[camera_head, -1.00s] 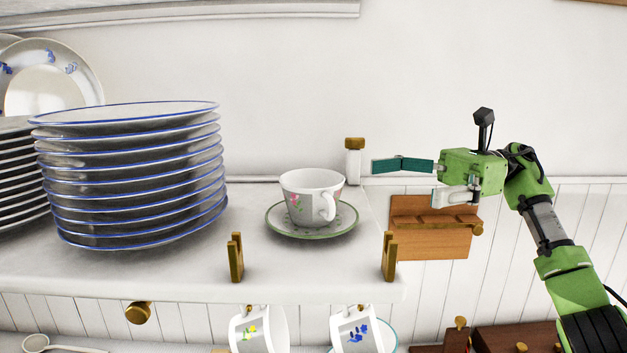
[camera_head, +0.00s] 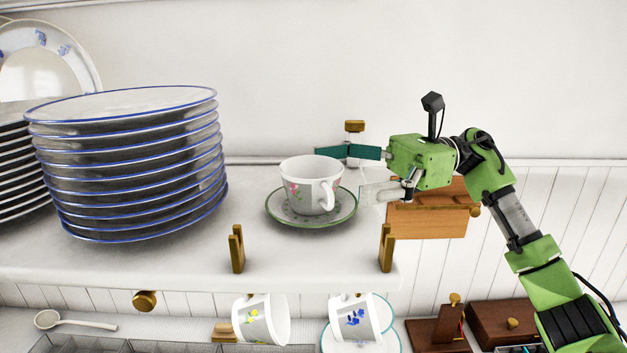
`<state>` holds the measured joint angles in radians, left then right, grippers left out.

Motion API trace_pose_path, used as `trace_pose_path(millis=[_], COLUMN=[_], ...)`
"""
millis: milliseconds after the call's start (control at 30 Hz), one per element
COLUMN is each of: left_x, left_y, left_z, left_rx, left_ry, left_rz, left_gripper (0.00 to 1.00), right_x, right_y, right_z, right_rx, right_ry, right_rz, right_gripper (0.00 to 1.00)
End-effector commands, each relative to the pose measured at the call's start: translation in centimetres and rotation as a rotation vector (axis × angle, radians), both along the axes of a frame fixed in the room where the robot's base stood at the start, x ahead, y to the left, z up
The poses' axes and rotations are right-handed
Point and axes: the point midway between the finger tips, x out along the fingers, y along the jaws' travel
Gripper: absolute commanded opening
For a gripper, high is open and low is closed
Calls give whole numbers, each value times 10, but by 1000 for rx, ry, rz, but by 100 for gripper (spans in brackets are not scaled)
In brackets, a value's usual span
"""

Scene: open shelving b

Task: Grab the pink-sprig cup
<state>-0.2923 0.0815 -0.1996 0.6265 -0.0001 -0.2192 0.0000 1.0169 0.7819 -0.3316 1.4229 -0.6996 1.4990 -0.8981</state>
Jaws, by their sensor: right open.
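The pink-sprig cup (camera_head: 305,186) stands upright on a green-rimmed saucer (camera_head: 283,214) on the white shelf. Its handle points toward the front right. My right gripper (camera_head: 340,172) comes in from the right and is open and empty. Its dark teal finger reaches to just behind the cup's right rim in the picture. Its pale finger is lower, to the right of the handle and over the saucer's right side. I cannot tell whether either finger touches the cup. My left gripper is not in view.
A tall stack of blue-rimmed plates (camera_head: 130,170) stands left of the cup. Brass hooks (camera_head: 237,250) rise at the shelf (camera_head: 310,265) front. A yellow-flower cup (camera_head: 258,320) and a blue-flower cup (camera_head: 352,320) hang below. The shelf between plates and saucer is clear.

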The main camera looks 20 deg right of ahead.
Motion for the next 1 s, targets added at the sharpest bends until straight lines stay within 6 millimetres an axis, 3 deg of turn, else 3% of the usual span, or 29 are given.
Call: trace_pose_path(millis=[33,233,533,700,1000], left_x=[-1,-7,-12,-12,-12], left_y=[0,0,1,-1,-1], left_z=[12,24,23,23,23], left_rx=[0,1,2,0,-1], left_ry=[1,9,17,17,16], left_rz=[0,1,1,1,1], left_gripper=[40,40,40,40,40], right_x=[0,-1,0,0,-1], right_y=[8,32,37,36,36], right_z=[5,1,-1,-1,0], right_rx=[-1,-1,0,0,1], right_ry=[3,0,-1,-1,-2], right_rz=[5,3,0,1,1], right_gripper=[100,100,100,58,58])
